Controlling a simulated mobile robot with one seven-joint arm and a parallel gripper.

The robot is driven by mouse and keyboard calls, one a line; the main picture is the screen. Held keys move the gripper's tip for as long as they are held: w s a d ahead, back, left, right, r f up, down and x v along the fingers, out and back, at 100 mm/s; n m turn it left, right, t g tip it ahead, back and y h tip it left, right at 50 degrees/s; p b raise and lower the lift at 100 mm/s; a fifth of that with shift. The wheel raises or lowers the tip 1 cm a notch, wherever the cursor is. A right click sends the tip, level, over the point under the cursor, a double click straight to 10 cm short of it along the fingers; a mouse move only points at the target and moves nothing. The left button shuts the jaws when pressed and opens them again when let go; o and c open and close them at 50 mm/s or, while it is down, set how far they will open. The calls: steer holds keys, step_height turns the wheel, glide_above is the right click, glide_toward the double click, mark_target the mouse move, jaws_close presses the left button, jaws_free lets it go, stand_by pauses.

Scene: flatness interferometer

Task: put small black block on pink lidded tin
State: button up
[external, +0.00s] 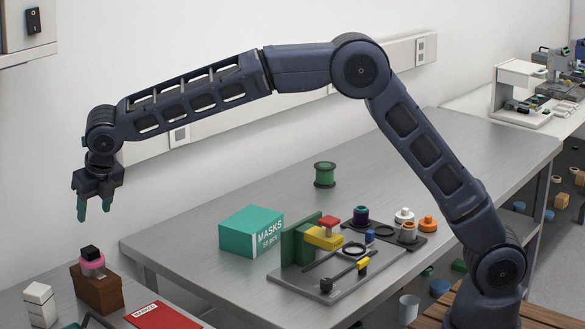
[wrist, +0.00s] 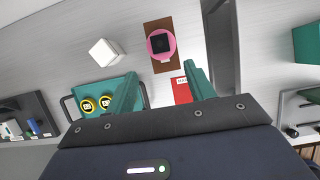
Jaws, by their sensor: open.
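The small black block (external: 90,253) sits on top of the pink lidded tin (external: 93,269). The tin rests on a brown block (external: 101,296) at the lower left. In the wrist view, the black block (wrist: 161,44) lies within the pink tin's round top (wrist: 173,47), on the brown block (wrist: 158,24). My gripper (external: 94,209) is open and empty above them, clear of the black block. In the wrist view, its green fingers (wrist: 161,72) are spread apart, with nothing between them.
A white stacked block (external: 39,303) stands left of the brown block, and a red booklet (external: 160,317) lies to its right. A teal tray (wrist: 124,92) holds two yellow-ringed items. A green masks box (external: 245,231) and a fixture plate (external: 330,285) stand on the larger table.

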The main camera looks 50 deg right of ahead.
steer(key=s+d+r+m, duration=0.5)
steer(key=d+m, duration=0.1)
steer(key=d, duration=0.6)
steer(key=s+d+r+m, duration=0.4)
steer(key=d+m, duration=0.1)
steer(key=d, duration=0.7)
steer(key=s+d+r+m, duration=0.5)
steer(key=d+m, duration=0.1)
steer(key=d, duration=0.6)
steer(key=s+d+f+m, duration=0.2)
steer(key=s+d+m, duration=0.8)
steer(key=s+d, duration=0.45)
steer(key=s+d+f+m, duration=0.2)
steer(key=s+f+m, duration=0.1)
steer(key=s, duration=0.4)
steer(key=s+d+f+m, duration=0.3)
steer(key=s+m, duration=0.3)
steer(key=s, duration=0.2)
steer(key=shift+s+d+f, duration=0.15)
steer(key=shift+d+f, duration=0.15)
steer(key=shift+f, duration=0.2)
